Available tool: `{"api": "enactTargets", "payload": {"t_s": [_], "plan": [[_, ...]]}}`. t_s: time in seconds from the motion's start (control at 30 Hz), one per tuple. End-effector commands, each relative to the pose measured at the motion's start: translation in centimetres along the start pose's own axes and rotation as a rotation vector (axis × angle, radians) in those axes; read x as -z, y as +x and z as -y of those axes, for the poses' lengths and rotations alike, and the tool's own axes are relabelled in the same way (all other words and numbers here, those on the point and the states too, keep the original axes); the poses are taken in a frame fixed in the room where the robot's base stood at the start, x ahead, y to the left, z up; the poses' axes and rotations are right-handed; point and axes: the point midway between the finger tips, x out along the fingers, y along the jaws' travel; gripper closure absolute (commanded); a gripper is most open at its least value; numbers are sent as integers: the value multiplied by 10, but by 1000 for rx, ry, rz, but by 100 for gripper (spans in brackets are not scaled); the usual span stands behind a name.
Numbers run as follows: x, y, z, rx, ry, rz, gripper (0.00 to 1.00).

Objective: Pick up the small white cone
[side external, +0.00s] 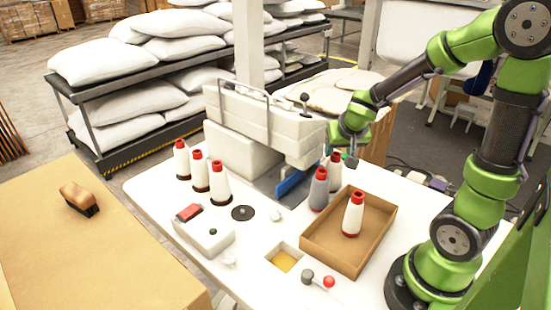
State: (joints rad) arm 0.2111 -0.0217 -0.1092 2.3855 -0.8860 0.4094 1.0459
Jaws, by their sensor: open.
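Several white thread cones with red tops stand upright on the white table. Three are at the left: a smaller one (182,161), a middle one (200,174) and a larger one (220,187). Another white cone (335,174) stands behind a grey cone (319,192), partly hidden by it. One more white cone (353,216) stands inside the open cardboard box. I cannot tell for certain which is the small one meant. My gripper (350,160) is open, above the table just right of the cone behind the grey one; its fingers are small and hard to make out.
A white sewing machine (262,125) stands at the back of the table (160,205), close to the cones. The shallow cardboard box (382,233) is at the right. A control box (205,235) and a red-knobbed lever (328,281) are in front. A brush (80,200) lies on the left table.

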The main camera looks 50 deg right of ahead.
Motion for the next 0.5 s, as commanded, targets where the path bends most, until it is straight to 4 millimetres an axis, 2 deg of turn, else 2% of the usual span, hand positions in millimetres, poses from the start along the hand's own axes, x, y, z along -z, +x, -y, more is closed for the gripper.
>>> {"api": "enactTargets", "payload": {"t_s": [0.3, 0.5], "plan": [[-9, 34, 1, -2, -5, 4, 49], [-8, 50, 1, -1, -3, 2, 49]]}}
